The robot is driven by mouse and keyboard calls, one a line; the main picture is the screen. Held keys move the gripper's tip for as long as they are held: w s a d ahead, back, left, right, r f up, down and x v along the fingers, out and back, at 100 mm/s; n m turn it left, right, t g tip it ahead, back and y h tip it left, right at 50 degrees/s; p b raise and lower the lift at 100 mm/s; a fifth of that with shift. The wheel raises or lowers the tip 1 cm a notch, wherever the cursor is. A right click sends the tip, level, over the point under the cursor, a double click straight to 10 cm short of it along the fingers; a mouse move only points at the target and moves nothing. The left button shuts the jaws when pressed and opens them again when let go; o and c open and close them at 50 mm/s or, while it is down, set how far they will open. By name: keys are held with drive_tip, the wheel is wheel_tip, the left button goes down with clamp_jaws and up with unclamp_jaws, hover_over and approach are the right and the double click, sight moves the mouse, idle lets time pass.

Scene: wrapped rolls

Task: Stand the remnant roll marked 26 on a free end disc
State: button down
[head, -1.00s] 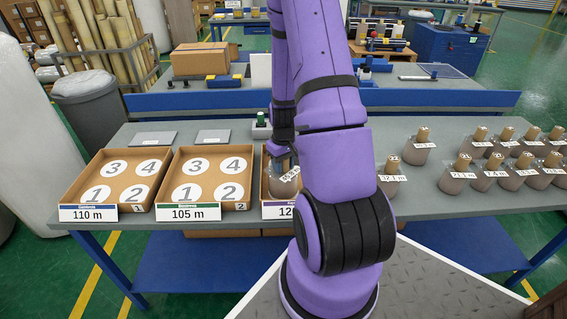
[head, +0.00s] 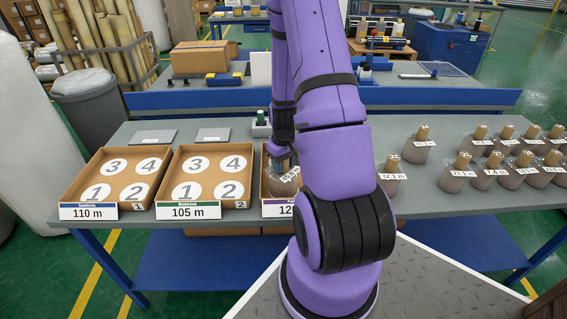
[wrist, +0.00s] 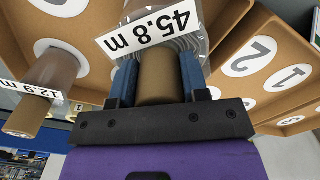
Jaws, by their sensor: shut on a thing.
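My gripper (wrist: 157,68) is shut on the bare core of a wrapped roll (head: 281,186), which carries a 45.8 m label (wrist: 150,28) in the wrist view. The roll is at the third tray (head: 268,209), which my arm largely hides. I cannot see whether its base touches a disc, and no mark 26 is legible. A second roll (wrist: 50,78), labelled 12.9 m, stands on a white disc (wrist: 42,45) beside it. Empty numbered discs lie in the left tray (head: 99,196) and the middle tray (head: 188,200).
Several wrapped rolls (head: 461,172) stand on the right of the grey table (head: 420,200). Two grey plates (head: 154,136) lie behind the trays. A small holder with a green top (head: 261,124) stands behind the third tray. Tray walls surround the discs.

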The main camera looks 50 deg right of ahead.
drive_tip(key=c, duration=0.5)
unclamp_jaws()
drive_tip(key=shift+c, duration=0.2)
wheel_tip(320, 180, up, 11)
drive_tip(key=shift+f, duration=0.1)
